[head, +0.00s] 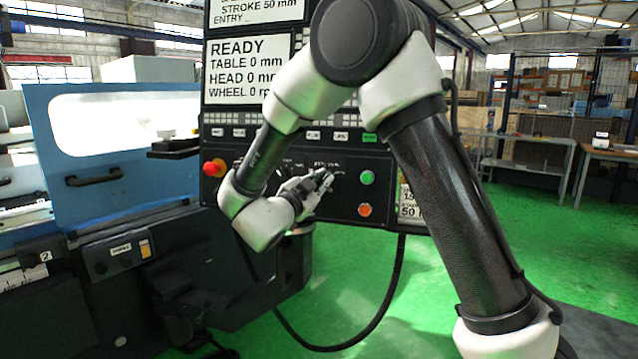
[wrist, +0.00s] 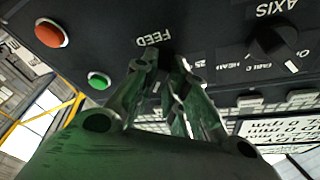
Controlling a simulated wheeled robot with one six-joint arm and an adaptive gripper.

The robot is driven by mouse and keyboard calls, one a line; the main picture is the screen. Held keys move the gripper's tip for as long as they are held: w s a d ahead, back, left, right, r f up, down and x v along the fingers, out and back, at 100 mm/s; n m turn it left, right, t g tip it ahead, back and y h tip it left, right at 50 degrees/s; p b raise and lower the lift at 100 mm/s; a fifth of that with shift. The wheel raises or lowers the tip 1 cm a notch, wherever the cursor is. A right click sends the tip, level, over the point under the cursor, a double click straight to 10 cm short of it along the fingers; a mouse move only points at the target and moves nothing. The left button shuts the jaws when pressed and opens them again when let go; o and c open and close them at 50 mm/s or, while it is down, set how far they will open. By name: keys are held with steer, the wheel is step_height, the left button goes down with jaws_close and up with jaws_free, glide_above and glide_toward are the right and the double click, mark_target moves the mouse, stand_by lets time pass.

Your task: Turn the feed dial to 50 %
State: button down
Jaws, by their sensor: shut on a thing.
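The feed dial sits on the dark control panel (head: 340,205), and my fingers hide most of it. Its white FEED label (wrist: 153,40) shows upside down in the wrist view, just beyond the fingertips. My gripper (wrist: 165,62) is shut on the dial, with a fingertip on each side of it. In the head view my gripper (head: 325,180) reaches the panel left of the green button. A "25" mark (wrist: 199,64) shows beside the fingers. The dial's pointer is hidden, so I cannot tell its setting.
A green button (head: 367,177) and an orange-red button (head: 364,210) are close to my gripper. A black axis knob (wrist: 268,42) is on its other side. A red stop button (head: 213,168) is at the panel's left. The screen (head: 248,68) reads READY.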

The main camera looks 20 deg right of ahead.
steer(key=n+t+y, duration=0.1)
steer(key=n, duration=0.3)
steer(key=n+t+y, duration=0.1)
steer(key=n+y, duration=0.1)
steer(key=n, duration=0.3)
steer(key=n+t+y, duration=0.1)
steer(key=n, duration=0.4)
steer(key=shift+s+d+f+t, duration=0.1)
steer(key=shift+s+d+t, duration=0.15)
steer(key=shift+d+t, duration=0.05)
steer(key=shift+n+y, duration=0.4)
steer(key=c, duration=1.4)
jaws_free()
steer(key=shift+c, duration=0.2)
steer(key=v, duration=1.2)
steer(key=shift+f, duration=0.15)
